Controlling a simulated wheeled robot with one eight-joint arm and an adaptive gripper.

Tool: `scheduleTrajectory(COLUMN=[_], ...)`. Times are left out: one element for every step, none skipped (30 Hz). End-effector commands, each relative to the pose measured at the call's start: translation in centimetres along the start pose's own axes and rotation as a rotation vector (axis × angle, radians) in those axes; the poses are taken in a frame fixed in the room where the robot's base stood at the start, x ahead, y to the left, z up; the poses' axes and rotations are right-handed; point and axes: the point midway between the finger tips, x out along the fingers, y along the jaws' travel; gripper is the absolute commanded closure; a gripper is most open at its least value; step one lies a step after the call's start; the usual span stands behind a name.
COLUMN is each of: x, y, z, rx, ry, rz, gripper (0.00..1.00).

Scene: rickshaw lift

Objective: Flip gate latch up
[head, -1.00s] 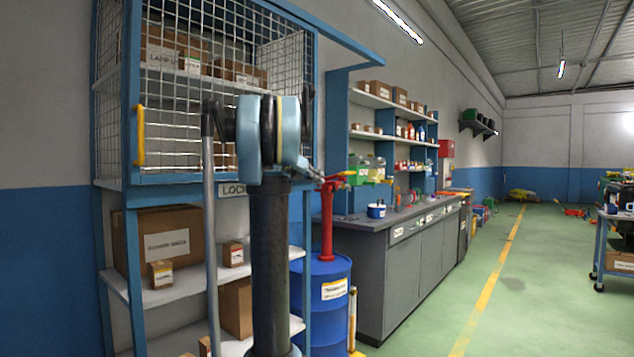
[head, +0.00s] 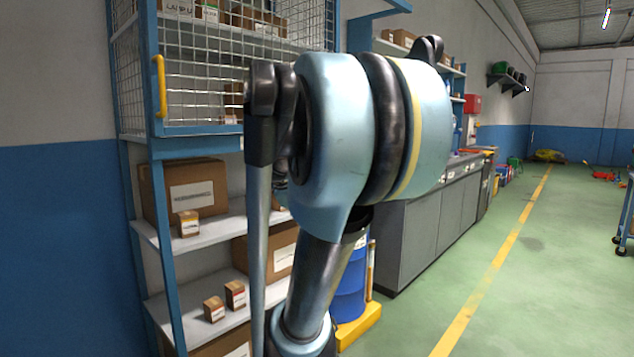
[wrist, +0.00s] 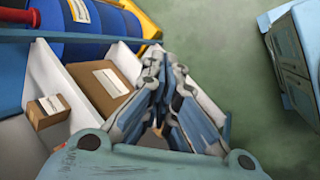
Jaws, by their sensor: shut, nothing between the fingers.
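A blue-framed wire-mesh cage (head: 150,60) stands above the shelves at the left of the head view. It has a yellow upright handle (head: 160,86) on its left part. I cannot make out a latch; my arm covers the right part of the cage front. My gripper (wrist: 163,62) shows in the wrist view, with its fingers together and nothing between them. It hangs above the floor and the shelf side, apart from the boxes below. In the head view my gripper is hidden behind my arm.
White shelves (head: 218,256) with cardboard boxes (head: 188,195) stand below the cage. A blue drum (head: 350,297) on a yellow base and a grey workbench (head: 413,235) lie to the right. Green floor (head: 560,270) is open at the right, with a blue cart (head: 628,215) at its edge.

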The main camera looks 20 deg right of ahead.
Motion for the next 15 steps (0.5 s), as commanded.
scheduleTrajectory(x=[0.5, 0.8, 1.2, 1.5, 1.8, 2.2, 2.5, 2.8, 3.2, 3.4, 3.7, 4.0, 4.2, 4.3, 4.5], y=[-3.1, -4.9, -7.2, -8.9, -10.6, -12.8, -14.4, -16.0, -17.9, -19.3, -20.6, -22.1, -23.1, -24.0, -25.1], z=[-0.2, -0.4, -0.6, -0.7, -0.9, -1.1, -1.2, -1.3, -1.5, -1.6, -1.7, -1.8, -1.9, -2.0, -2.0], rx=[0.081, 0.137, 0.208, 0.262, 0.314, 0.384, 0.434, 0.482, 0.543, 0.585, 0.625, 0.671, 0.703, 0.732, 0.766], ry=[0.031, 0.047, 0.067, 0.080, 0.093, 0.107, 0.114, 0.121, 0.128, 0.131, 0.133, 0.134, 0.133, 0.133, 0.131], rz=[-0.036, -0.059, -0.094, -0.120, -0.147, -0.185, -0.213, -0.241, -0.277, -0.304, -0.330, -0.361, -0.381, -0.401, -0.423], gripper=[1.00, 1.00, 1.00, 1.00, 1.00, 1.00, 1.00, 1.00, 1.00, 1.00, 1.00, 1.00, 1.00, 1.00, 1.00])
